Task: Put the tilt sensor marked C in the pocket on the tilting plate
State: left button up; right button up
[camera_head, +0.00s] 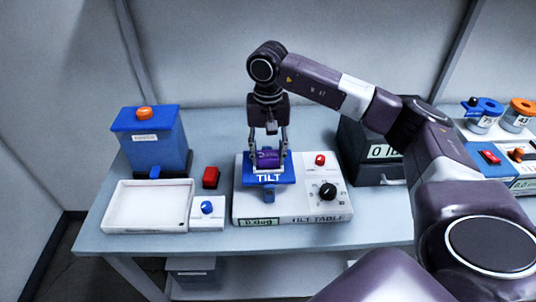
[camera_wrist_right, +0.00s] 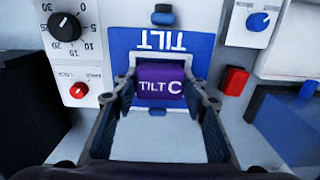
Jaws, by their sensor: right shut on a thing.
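The tilt sensor (camera_head: 267,159) is a purple block at the blue tilting plate (camera_head: 247,177) of the tilt table. In the right wrist view the sensor (camera_wrist_right: 163,85) shows the marking "TILT C", and the plate (camera_wrist_right: 128,42) lies behind it. My right gripper (camera_head: 268,152) points down over the plate, shut on the sensor with one finger on each side. The pocket is hidden by the sensor and fingers; I cannot tell whether the sensor is seated in it. My left gripper is not in view.
A dark instrument (camera_head: 358,160) stands right.

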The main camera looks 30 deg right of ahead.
dwell(0.5)
jog(key=o, duration=1.5)
jog(key=shift+f, duration=0.1)
jog(key=shift+o, duration=0.2)
jog(key=shift+r+p, duration=2.35)
jog(key=shift+r, duration=1.75)
